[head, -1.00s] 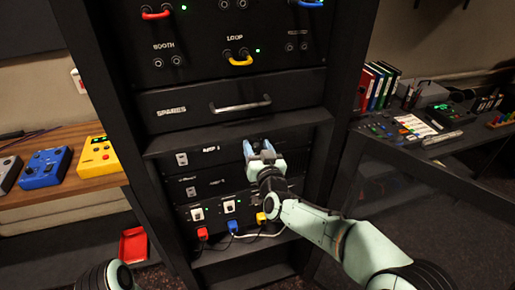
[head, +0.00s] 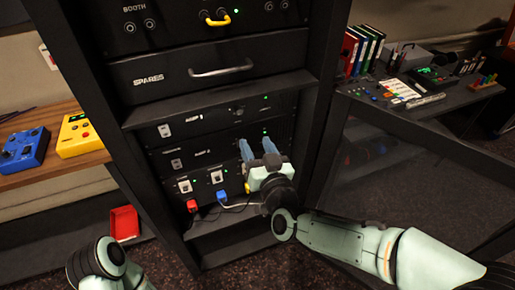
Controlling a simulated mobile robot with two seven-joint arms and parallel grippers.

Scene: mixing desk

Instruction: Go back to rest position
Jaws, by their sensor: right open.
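My right gripper (head: 256,152) is in front of the lower part of the black rack (head: 322,130), with its two blue fingers apart and nothing between them. It covers the right part of the lower amp panel. The amp panels (head: 190,128) show white switches on their left side. Of my left arm, only a pale link (head: 103,265) shows at the bottom left; its gripper is out of the frame.
A spares drawer (head: 200,75) with a handle is shut above the amps. Red (head: 192,205) and blue (head: 222,195) plugs sit low in the rack. Pedals (head: 78,133) stand on the left shelf. A desk (head: 450,103) with folders is at right. A red tray (head: 124,222) lies low left.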

